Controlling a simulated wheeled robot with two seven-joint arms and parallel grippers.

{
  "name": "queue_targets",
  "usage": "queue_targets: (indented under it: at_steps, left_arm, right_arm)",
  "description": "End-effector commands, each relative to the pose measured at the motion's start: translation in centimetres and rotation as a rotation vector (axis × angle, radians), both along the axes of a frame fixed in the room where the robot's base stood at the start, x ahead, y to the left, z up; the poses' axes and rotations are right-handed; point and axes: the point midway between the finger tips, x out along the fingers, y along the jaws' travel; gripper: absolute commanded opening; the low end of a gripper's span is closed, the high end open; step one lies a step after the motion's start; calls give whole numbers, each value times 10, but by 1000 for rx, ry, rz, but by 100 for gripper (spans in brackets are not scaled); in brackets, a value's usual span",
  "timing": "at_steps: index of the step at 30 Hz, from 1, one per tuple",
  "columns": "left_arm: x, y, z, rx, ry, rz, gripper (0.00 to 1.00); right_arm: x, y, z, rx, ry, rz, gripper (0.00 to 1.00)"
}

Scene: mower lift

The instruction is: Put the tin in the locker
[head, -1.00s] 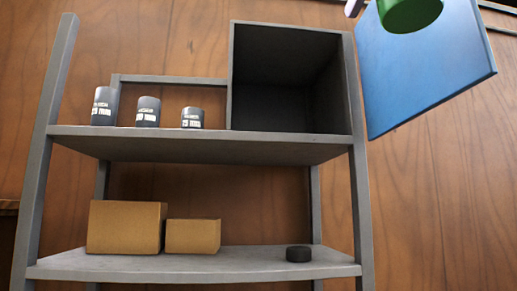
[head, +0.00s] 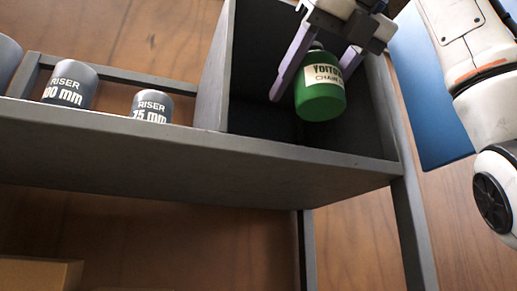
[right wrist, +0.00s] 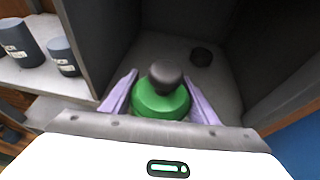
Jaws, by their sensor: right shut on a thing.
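The green tin (head: 320,100) has a pale label, and its dark cap shows in the right wrist view (right wrist: 165,73). My right gripper (head: 314,84) has its two lilac fingers on either side of the tin and is shut on it. The tin hangs slightly tilted at the mouth of the grey locker (head: 213,85). It overlaps the locker's opening in the head view, and I cannot tell whether it touches the floor. The locker's blue door (head: 432,110) stands open at the right, partly behind my right arm. My left gripper is not in view.
Grey risers, one marked 75 mm (head: 151,106) and a larger one (head: 70,84), stand on the shelf (head: 150,150) left of the locker. A cardboard box (head: 35,274) shows on the lower shelf. A dark round spot (right wrist: 201,57) shows inside the locker.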

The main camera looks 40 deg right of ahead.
Motion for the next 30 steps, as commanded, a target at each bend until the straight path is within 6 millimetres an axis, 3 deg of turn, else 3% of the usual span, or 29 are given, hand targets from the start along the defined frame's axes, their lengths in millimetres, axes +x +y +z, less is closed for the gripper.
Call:
queue_targets:
  at_steps: [1,6,15,23,30]
  left_arm:
    - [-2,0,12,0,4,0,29]
    - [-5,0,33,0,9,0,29]
    - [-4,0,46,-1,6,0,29]
    - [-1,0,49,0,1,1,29]
    - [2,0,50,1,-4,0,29]
  right_arm:
    - [17,-1,6,-2,5,3,18]
    - [58,-8,7,1,3,3,18]
    - [125,-20,3,2,0,-1,18]
    - [143,-23,0,-1,-4,0,18]
    - [143,-24,-22,0,-2,0,18]
